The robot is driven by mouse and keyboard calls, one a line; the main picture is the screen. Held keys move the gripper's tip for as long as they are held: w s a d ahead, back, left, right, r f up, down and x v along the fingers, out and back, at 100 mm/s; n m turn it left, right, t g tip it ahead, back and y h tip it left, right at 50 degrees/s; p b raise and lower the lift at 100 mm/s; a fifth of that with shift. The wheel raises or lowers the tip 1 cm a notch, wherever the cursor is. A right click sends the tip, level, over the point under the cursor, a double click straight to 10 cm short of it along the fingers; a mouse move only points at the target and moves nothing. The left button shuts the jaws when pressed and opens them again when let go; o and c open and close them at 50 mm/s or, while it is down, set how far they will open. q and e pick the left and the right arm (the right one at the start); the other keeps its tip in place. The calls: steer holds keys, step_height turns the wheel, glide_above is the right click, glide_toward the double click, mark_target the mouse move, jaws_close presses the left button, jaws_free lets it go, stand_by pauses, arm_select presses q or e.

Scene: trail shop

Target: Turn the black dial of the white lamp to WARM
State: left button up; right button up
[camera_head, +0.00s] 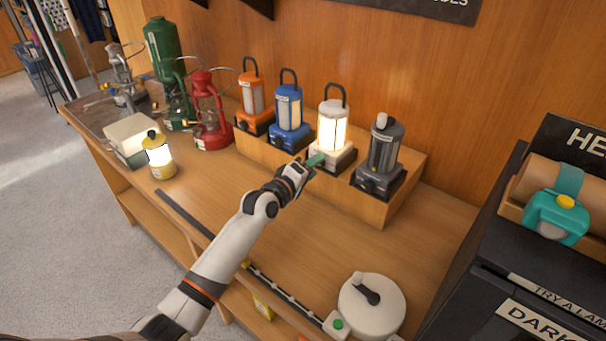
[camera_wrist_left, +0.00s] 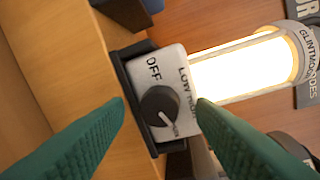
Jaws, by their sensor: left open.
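The white lamp (camera_head: 333,128) stands lit on the wooden riser, between the blue and the dark grey lamps. In the left wrist view its glowing tube (camera_wrist_left: 245,68) points right and its white base plate (camera_wrist_left: 168,66) shows OFF and a partly hidden LOW label. The black dial (camera_wrist_left: 158,104) sits on that plate, its pale pointer line toward the lower right of the picture. No WARM label is readable. My left gripper (camera_head: 313,163) is in front of the lamp's base, its green fingers (camera_wrist_left: 162,108) open on either side of the dial. I cannot tell whether they touch it.
An orange lamp (camera_head: 252,102), a blue lamp (camera_head: 289,118) and a dark grey lamp (camera_head: 381,158) share the riser (camera_head: 348,197). A lit yellow lantern (camera_head: 158,156) and a round white device (camera_head: 385,300) stand on the counter. The counter's middle (camera_head: 310,225) is clear.

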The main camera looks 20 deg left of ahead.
arm_select(q)
steer(key=b+v, duration=0.1)
steer(key=v, duration=1)
steer(key=shift+s+b, duration=0.35)
steer(key=shift+a, duration=0.15)
